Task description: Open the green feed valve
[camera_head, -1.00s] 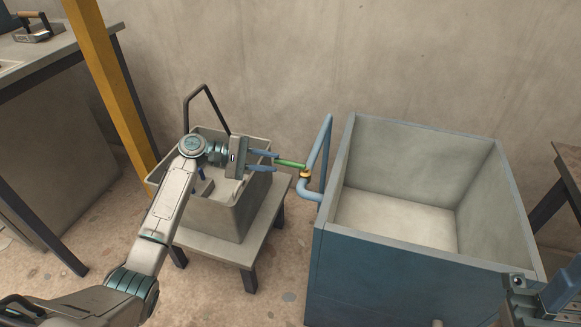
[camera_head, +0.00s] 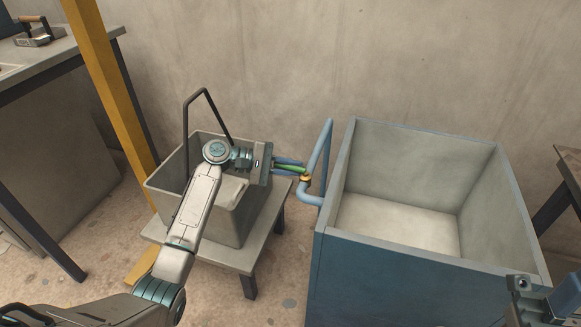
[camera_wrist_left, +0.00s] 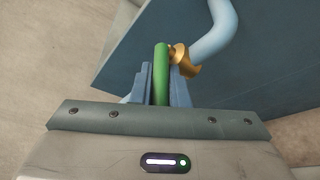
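The green feed valve's green handle (camera_head: 291,168) points left from its brass body (camera_head: 305,180), roughly level. The valve sits on a light blue pipe (camera_head: 314,160) beside the blue tank. My left gripper (camera_head: 290,166) has its blue fingers on both sides of the handle, closed up against it. In the left wrist view the green handle (camera_wrist_left: 161,72) fills the gap between the fingers, and the brass body (camera_wrist_left: 183,60) is just past the right finger. My right gripper (camera_head: 562,298) shows only partly at the lower right; its fingertips' spacing is unclear.
The open blue tank (camera_head: 400,270) stands right of the valve. A grey bin (camera_head: 218,212) with a black bent bar (camera_head: 186,120) sits on a low table (camera_head: 262,235) under my left arm. A yellow post (camera_head: 108,95) and a workbench (camera_head: 60,55) are at left.

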